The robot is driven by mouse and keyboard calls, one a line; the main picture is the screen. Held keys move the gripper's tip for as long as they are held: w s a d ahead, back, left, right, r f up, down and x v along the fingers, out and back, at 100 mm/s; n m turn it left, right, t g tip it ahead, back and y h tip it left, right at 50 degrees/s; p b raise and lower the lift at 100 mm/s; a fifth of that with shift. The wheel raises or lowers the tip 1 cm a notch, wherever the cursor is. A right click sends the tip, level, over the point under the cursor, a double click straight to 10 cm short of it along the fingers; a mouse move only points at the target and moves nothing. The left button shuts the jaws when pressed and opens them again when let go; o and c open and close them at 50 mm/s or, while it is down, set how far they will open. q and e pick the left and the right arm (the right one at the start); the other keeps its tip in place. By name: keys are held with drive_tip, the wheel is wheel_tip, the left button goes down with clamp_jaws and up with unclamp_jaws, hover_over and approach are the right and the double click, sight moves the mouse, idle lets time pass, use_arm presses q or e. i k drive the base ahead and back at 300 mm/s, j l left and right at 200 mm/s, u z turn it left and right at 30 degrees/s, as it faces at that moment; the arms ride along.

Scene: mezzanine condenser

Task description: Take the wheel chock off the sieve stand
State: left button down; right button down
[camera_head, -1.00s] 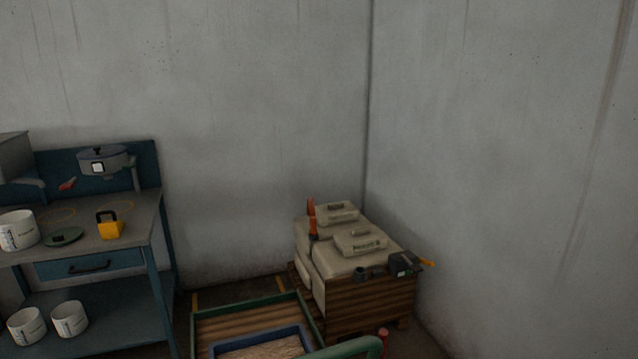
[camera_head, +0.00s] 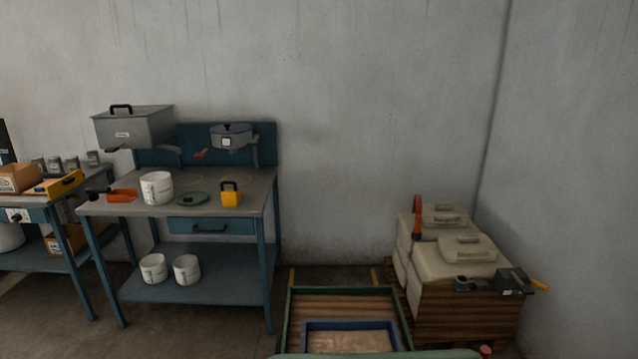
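A yellow block with a black handle (camera_head: 231,197), which may be the wheel chock, sits upright on the right part of the blue workbench top (camera_head: 262,181). I cannot tell for sure which thing is the sieve stand. A green frame with wooden slats (camera_head: 292,305) stands low at the bottom centre, with a blue-rimmed tray (camera_head: 306,326) of pale material in it. No chock shows on the visible part of this frame. Neither of my grippers is in view.
A white bucket (camera_head: 157,188) and a green disc (camera_head: 193,198) stand on the bench near the yellow block. Pale sacks or containers (camera_head: 425,262) sit on a wooden pallet stack (camera_head: 465,318) at right. A green curved bar (camera_head: 380,355) crosses the bottom edge. Floor shows at lower left.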

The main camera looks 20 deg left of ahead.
sight(230, 197)
drive_tip(key=i+j, duration=0.15)
drive_tip(key=j, duration=0.15)
drive_tip(key=i+j+z, duration=0.15)
drive_tip(key=j, duration=0.2)
drive_tip(key=i+j, duration=0.1)
drive_tip(key=j, duration=0.2)
drive_tip(key=i+j+z, duration=0.15)
drive_tip(key=j, duration=0.2)
